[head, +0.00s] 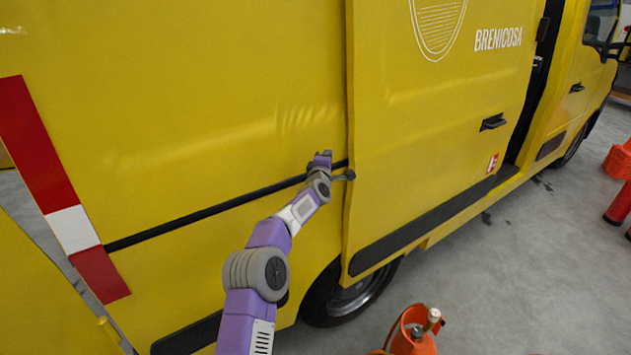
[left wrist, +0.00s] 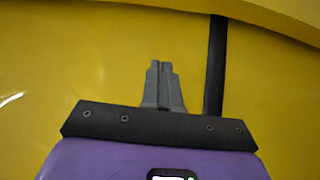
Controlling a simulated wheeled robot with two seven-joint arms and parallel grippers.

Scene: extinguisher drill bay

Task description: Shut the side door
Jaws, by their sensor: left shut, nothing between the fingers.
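The yellow side door (head: 430,130) of the van stands out from the body side, with a dark gap along its front edge at the right. Its handle (head: 493,122) is black. My left gripper (head: 348,175) is at the door's rear edge, by the black rail (head: 225,205). I cannot tell whether it touches the door. In the left wrist view the fingers (left wrist: 163,82) are together and empty, in front of yellow bodywork, with the rail (left wrist: 215,65) beside them and a yellow edge (left wrist: 270,18) across the top. My right gripper is out of view.
An orange container (head: 412,332) stands on the grey floor near the van's rear wheel (head: 352,298). More orange and red objects (head: 619,162) are at the far right. The floor (head: 500,270) alongside the door is mostly clear.

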